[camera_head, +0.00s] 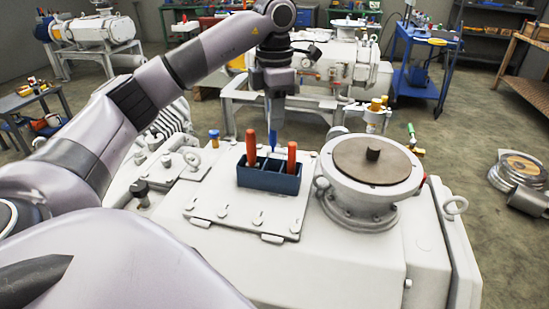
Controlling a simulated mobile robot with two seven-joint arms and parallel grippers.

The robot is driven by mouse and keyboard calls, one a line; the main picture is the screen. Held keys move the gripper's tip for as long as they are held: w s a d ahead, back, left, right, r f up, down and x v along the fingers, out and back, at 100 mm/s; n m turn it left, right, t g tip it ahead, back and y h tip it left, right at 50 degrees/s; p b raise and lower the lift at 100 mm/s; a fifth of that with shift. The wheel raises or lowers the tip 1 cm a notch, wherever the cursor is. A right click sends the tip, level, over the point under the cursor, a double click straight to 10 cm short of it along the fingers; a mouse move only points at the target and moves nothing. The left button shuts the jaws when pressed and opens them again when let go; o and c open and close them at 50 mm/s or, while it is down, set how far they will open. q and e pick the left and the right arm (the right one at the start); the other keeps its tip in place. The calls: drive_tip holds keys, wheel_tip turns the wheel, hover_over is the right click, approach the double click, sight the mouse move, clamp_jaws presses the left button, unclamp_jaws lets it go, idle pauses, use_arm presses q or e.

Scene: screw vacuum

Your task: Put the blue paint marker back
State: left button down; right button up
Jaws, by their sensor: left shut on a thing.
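My left gripper (275,97) points down above the dark blue holder (268,182) and is shut on the blue paint marker (272,136). The marker is upright, its lower end at the holder's middle compartment; I cannot tell how deep it reaches. Two red-orange markers stand in the holder, one at the left (251,147) and one at the right (292,157). The holder sits on a flat plate on top of the white machine (340,262). My right gripper is not in view.
A round flange with a brown disc (372,166) rises right of the holder. Another white machine (345,62) is behind. A blue cart (416,75) stands farther back at the right.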

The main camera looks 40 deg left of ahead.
sight(274, 144)
use_arm(q)
wheel_tip(274, 144, down, 9)
drive_tip(key=shift+f, duration=0.1)
idle(0.3)
drive_tip(key=c, duration=1.1)
unclamp_jaws()
drive_tip(key=shift+f, duration=0.1)
drive_tip(key=shift+o, duration=0.2)
wheel_tip(274, 144, up, 12)
drive_tip(key=shift+r+p, duration=0.2)
drive_tip(key=shift+p, duration=0.25)
